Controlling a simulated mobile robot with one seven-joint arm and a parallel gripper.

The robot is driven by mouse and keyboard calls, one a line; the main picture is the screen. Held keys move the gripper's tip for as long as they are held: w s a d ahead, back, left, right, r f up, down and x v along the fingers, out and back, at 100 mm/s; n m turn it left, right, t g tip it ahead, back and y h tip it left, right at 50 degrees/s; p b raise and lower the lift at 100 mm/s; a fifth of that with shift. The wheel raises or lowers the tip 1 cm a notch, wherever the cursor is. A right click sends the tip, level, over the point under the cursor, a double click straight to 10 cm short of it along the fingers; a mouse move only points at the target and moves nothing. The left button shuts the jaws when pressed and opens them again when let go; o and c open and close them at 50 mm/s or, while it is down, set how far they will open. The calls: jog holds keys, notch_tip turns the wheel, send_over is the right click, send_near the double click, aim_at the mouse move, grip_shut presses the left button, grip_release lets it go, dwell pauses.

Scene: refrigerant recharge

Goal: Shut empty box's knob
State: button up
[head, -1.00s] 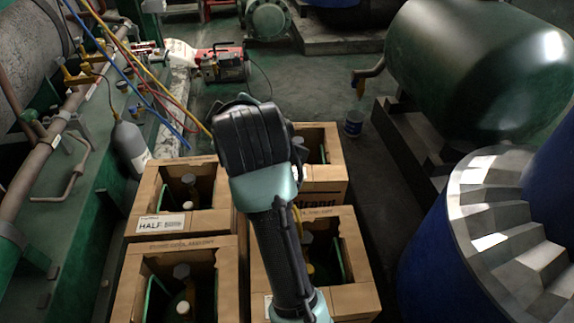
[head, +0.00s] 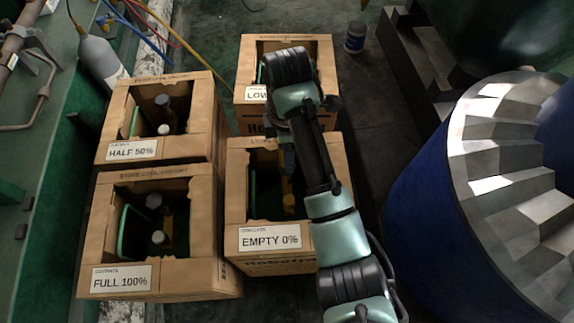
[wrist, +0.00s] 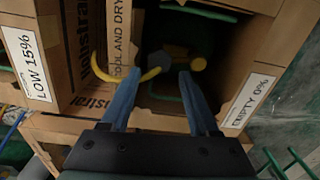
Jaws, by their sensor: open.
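The empty box (head: 236,195) is an open cardboard box labelled EMPTY 0% in the middle of the head view. Inside it, a yellow part (head: 290,191) shows partly behind my arm. My gripper (head: 289,168) points down into this box from above. In the wrist view, my gripper (wrist: 156,74) is open, with its two blue fingers apart and nothing clearly held between them. A curved yellow piece (wrist: 128,78) lies by the left finger. The cylinder's body is mostly in shadow.
The LOW box (head: 243,72) stands behind, the HALF 50% box (head: 205,125) and FULL 100% box (head: 95,235) at left. They stand close to the empty box. A large blue drum (head: 425,190) is at right. A strip of floor is clear between drum and boxes.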

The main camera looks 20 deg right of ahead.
notch_tip(320, 180, down, 5)
jog(key=shift+f+b, duration=0.1)
jog(key=shift+b, duration=1)
grip_shut()
